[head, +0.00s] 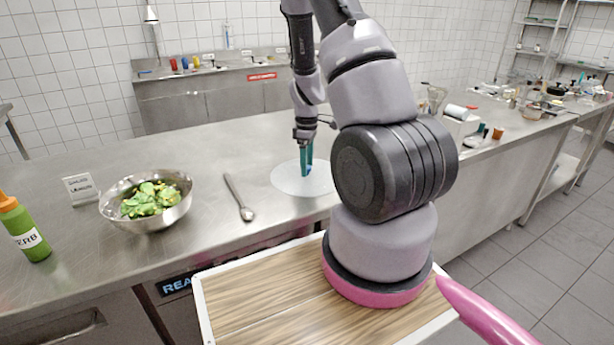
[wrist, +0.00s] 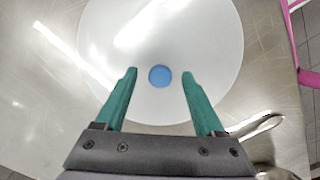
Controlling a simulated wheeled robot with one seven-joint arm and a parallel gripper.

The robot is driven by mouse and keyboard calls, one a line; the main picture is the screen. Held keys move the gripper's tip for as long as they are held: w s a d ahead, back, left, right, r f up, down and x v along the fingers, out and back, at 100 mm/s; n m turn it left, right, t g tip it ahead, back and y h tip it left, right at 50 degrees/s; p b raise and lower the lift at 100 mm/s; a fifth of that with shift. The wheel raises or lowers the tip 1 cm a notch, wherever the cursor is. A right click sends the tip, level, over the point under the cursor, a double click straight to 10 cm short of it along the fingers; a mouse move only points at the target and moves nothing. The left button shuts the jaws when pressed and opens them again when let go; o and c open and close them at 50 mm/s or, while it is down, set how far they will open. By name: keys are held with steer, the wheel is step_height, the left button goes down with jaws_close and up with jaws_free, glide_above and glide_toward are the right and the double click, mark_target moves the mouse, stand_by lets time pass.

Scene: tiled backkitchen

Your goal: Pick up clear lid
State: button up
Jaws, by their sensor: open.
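The clear lid (head: 291,181) is a flat, translucent round disc lying on the steel counter, partly hidden behind my arm in the head view. In the wrist view the lid (wrist: 205,40) fills the upper middle, with a round blue knob (wrist: 160,76) at its centre. My gripper (head: 306,172) points down over the lid. In the wrist view its two green fingers (wrist: 160,72) are apart, one on each side of the knob, with a gap to it on both sides. Nothing is held. I cannot tell the exact height of the fingertips above the lid.
A spoon (head: 239,198) lies left of the lid, and a metal bowl of salad (head: 117,213) stands further left. A small sign (head: 80,188) and a green bottle (head: 27,232) are at the far left. The counter (head: 215,150) behind the spoon is clear.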

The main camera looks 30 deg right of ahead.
jaws_close()
